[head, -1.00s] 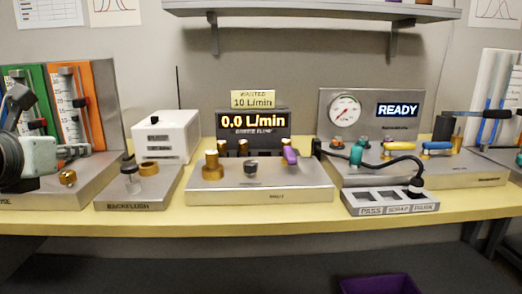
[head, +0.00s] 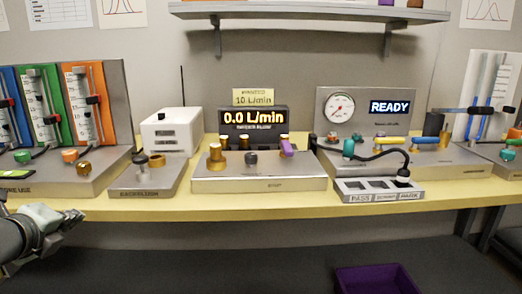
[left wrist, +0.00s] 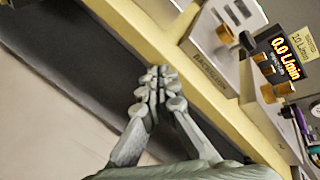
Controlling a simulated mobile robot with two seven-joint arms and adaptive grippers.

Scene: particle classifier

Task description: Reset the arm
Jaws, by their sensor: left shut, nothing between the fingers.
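My left gripper (head: 74,218) is at the lower left of the head view, in front of the bench's front edge and below the flowmeter station. Its fingers are together with nothing between them. It also shows in the left wrist view (left wrist: 155,85), fingertips touching, over the dark floor area beside the yellow bench edge. My right gripper is in neither view.
The yellow bench (head: 300,203) carries a flowmeter station (head: 98,170), a backflush block (head: 145,180), a pump block (head: 260,178), a gauge station (head: 330,110) and a pass/scrap/park tray (head: 378,196). A purple bin (head: 375,280) stands below. Space before the bench is free.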

